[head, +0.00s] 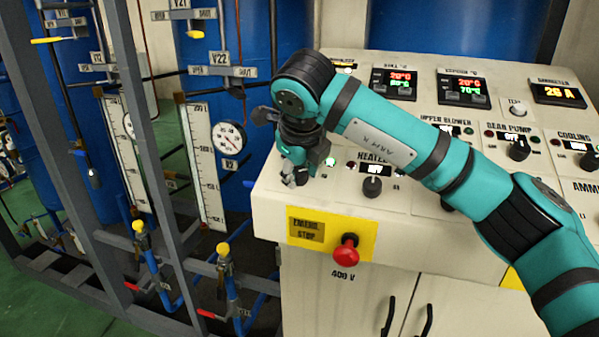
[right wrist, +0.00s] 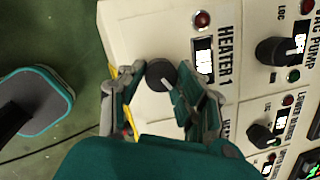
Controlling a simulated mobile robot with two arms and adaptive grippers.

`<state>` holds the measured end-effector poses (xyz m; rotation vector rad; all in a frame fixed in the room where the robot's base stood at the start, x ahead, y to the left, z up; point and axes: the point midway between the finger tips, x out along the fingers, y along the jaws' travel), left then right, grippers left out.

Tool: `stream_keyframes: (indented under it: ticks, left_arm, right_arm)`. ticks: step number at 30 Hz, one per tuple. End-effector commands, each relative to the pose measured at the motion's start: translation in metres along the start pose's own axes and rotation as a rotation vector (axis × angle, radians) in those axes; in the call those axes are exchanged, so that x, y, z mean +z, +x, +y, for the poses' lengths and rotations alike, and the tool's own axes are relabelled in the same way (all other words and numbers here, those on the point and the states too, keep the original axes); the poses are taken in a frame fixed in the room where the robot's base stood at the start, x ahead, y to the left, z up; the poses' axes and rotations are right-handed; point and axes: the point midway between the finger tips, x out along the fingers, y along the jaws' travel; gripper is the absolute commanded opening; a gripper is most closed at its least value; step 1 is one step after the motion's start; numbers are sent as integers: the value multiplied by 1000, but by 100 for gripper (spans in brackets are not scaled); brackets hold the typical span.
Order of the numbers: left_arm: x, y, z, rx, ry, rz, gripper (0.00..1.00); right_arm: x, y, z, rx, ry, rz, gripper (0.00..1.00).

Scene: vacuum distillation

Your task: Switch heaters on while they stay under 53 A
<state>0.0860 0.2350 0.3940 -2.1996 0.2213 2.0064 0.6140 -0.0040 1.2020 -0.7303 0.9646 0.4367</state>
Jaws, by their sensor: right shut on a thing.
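My right gripper (head: 295,178) is at the panel's left end. In the right wrist view, the right gripper (right wrist: 160,88) is shut on the dark round heater 1 knob (right wrist: 160,73). Beside that knob are the heater 1 label (right wrist: 225,55), a small lit display (right wrist: 203,62) and a red lamp (right wrist: 202,19). A second heater knob (head: 372,187) stands right of the gripper in the head view. The left gripper is not in view.
A red emergency stop button (head: 346,252) sticks out of the panel's front below the gripper. Grey frame posts (head: 80,170) and valves stand on the left.

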Motion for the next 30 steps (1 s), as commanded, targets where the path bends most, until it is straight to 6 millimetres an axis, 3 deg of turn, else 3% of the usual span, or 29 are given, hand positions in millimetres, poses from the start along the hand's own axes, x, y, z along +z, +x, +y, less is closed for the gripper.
stream_keyframes:
  ticks: [3,4,9,20,30]
  left_arm:
    - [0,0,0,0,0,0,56]
    - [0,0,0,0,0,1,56]
    - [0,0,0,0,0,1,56]
    - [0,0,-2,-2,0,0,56]
    - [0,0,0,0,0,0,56]
  right_arm:
    - [-1,0,0,0,1,3,1]
    - [-1,1,0,0,1,3,37]
    - [0,0,0,0,0,2,56]
    - [0,-8,0,-1,-1,-1,56]
    - [1,-76,-1,-3,-1,-2,56]
